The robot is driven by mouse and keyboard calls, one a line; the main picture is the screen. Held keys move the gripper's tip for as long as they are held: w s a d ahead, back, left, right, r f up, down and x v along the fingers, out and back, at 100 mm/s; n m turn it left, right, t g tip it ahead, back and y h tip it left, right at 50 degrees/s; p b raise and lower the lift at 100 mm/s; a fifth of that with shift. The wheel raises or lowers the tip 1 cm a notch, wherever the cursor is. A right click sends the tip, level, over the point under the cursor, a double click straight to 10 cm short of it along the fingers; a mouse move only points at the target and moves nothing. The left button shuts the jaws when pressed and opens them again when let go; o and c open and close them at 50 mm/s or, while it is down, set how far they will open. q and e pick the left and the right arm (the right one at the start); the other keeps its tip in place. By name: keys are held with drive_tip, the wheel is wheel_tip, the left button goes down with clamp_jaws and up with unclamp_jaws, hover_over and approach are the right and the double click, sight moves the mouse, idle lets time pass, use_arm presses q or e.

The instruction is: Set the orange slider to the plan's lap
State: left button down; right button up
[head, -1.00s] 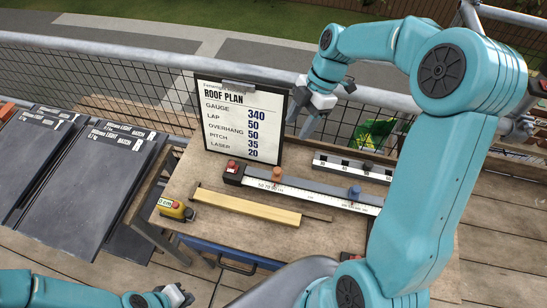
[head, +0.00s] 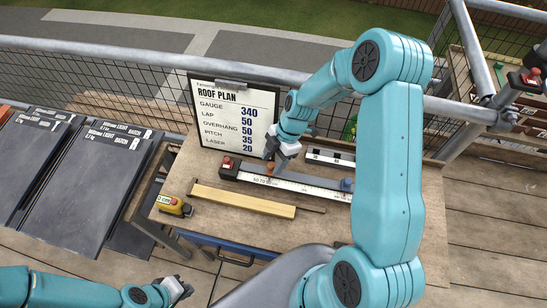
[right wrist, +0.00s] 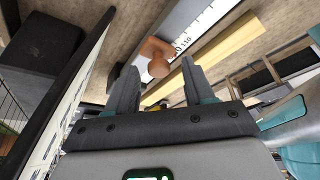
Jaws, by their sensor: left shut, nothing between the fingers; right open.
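The orange slider (head: 270,168) sits near the left end of the white scale rail (head: 300,187) on the bench. It also shows in the right wrist view (right wrist: 158,62), a round knob on a rail, between and beyond the fingertips. My right gripper (head: 276,156) is open just above the slider; its fingers (right wrist: 158,85) hold nothing. A blue slider (head: 346,185) is at the right part of the rail. The roof plan board (head: 235,112) reads gauge 340, lap 50, overhang 50, pitch 35, laser 20. My left gripper (head: 182,288) is shut and empty at the lower left, off the bench.
A yellow wooden batten (head: 243,200) lies in front of the rail. A yellow tape measure (head: 173,205) is at the bench's left. A black-and-white marked bar (head: 330,157) lies behind the rail. Dark tiles (head: 80,185) stack at the left.

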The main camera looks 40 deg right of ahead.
sight(260, 166)
drive_tip(key=shift+d, duration=0.15)
drive_tip(key=shift+w, duration=0.1)
drive_tip(key=c, duration=0.8)
clamp_jaws()
drive_tip(key=shift+w+a+f+b, duration=0.15)
drive_tip(key=shift+w+a+b, duration=0.1)
drive_tip(key=shift+b, duration=0.1)
drive_tip(key=w+a+b, duration=0.1)
drive_tip(key=w+a, duration=0.1)
drive_tip(key=w, duration=0.1)
drive_tip(key=shift+a+b, duration=0.25)
drive_tip(key=shift+b, duration=0.1)
drive_tip(key=shift+s+d+r, duration=0.1)
drive_tip(key=shift+s+r, duration=0.05)
drive_tip(key=shift+r, duration=0.1)
drive_tip(key=o, duration=0.8)
unclamp_jaws()
drive_tip(key=shift+f, duration=0.1)
